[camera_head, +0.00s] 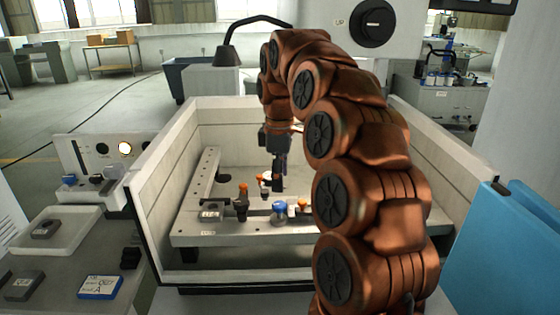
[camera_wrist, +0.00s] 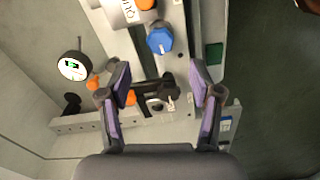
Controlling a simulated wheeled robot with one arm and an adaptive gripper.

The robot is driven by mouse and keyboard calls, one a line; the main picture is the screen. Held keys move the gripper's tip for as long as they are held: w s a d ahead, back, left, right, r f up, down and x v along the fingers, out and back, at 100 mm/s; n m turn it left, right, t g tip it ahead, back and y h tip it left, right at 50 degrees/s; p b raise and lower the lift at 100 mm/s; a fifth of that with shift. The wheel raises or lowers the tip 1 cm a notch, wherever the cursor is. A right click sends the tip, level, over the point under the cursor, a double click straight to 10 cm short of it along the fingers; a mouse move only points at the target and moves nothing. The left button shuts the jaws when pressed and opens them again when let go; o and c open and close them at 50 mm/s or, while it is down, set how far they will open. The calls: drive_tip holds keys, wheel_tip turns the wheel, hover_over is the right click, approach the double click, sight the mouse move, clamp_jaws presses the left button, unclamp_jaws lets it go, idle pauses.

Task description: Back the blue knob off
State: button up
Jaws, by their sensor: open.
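The blue knob (camera_head: 279,207) sits on the front rail of the fixture inside the open tank. It also shows in the wrist view (camera_wrist: 160,40), ahead of my fingertips and near the top centre. My gripper (camera_head: 278,170) hangs at the end of my copper-coloured arm, above the fixture and behind the blue knob in the head view. In the wrist view my gripper (camera_wrist: 160,88) is open, its two purple-padded fingers apart. The blue knob is not between the pads. A black clamp part lies below the gap between the fingers.
A black post with an orange top (camera_head: 242,199) stands left of the blue knob. A round dial gauge (camera_wrist: 73,67) is left of my fingers. White tank walls (camera_head: 160,190) enclose the fixture. A side bench (camera_head: 60,265) holds a tray and small blocks.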

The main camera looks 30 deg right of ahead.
drive_tip(key=shift+m, duration=0.7)
wheel_tip(320, 180, up, 5)
drive_tip(key=p, duration=0.7)
drive_tip(key=shift+s+f, duration=0.15)
drive_tip(key=shift+f, duration=0.05)
drive_tip(key=s+a+f+m, duration=0.3)
drive_tip(key=s, duration=0.8)
drive_tip(key=s+a+f+m+g, duration=0.1)
drive_tip(key=s+a+f+m, duration=0.2)
drive_tip(key=s, duration=0.9)
drive_tip(key=s+a+f+m, duration=0.3)
drive_tip(key=s+a+f, duration=0.1)
drive_tip(key=s, duration=0.7)
drive_tip(key=shift+s+f+m+g, duration=0.35)
drive_tip(key=shift+f+m+g, duration=0.05)
drive_tip(key=shift+d, duration=0.1)
